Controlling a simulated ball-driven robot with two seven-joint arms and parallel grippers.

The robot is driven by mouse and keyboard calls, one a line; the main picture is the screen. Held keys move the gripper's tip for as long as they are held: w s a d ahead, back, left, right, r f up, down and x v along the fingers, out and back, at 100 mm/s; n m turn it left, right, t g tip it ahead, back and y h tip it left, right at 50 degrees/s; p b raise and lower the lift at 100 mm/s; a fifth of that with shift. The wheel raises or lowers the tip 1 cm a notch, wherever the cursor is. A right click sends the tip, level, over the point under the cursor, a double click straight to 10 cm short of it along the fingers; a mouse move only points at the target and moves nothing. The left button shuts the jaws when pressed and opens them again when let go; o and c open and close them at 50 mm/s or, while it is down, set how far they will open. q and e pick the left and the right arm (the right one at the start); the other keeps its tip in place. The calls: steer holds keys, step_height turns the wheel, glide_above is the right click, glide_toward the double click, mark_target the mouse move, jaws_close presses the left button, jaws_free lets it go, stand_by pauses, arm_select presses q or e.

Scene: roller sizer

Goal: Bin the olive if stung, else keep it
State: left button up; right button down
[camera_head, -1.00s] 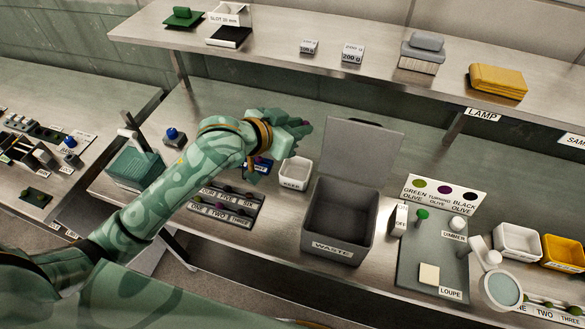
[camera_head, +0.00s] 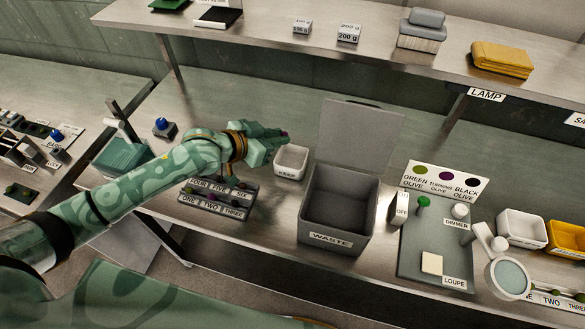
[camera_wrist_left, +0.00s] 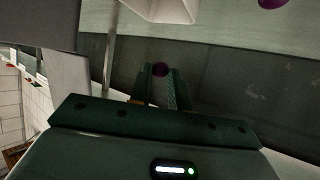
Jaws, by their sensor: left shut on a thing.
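My left gripper (camera_head: 282,136) is shut on a small purple olive (camera_head: 285,134). In the left wrist view the olive (camera_wrist_left: 160,69) sits between the tips of the two fingers. In the head view the gripper is just behind and above the white KEEP bin (camera_head: 291,175). The grey WASTE bin (camera_head: 338,239) stands to the right of the KEEP bin, with its lid (camera_head: 362,132) raised. Its visible inside looks empty. I cannot tell from these views whether the olive has a sting mark. My right gripper is not in view.
A labelled rack (camera_head: 217,197) lies below my left arm. To the right are an olive colour sign (camera_head: 445,186), a loupe plate (camera_head: 416,248), a lens (camera_head: 509,279), a white bin (camera_head: 521,230) and a yellow bin (camera_head: 567,240). A shelf (camera_head: 250,35) runs above.

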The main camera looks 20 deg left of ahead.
arm_select(q)
steer(key=shift+f, duration=0.55)
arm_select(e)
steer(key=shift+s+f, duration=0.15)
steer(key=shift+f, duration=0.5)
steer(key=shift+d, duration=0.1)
arm_select(q)
steer(key=o, duration=0.7)
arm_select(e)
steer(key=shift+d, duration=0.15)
arm_select(q)
steer(key=p+v, duration=0.3)
steer(key=v, duration=1.3)
steer(key=shift+s, duration=0.15)
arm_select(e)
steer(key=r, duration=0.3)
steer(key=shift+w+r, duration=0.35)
arm_select(q)
steer(key=shift+a+r, duration=0.1)
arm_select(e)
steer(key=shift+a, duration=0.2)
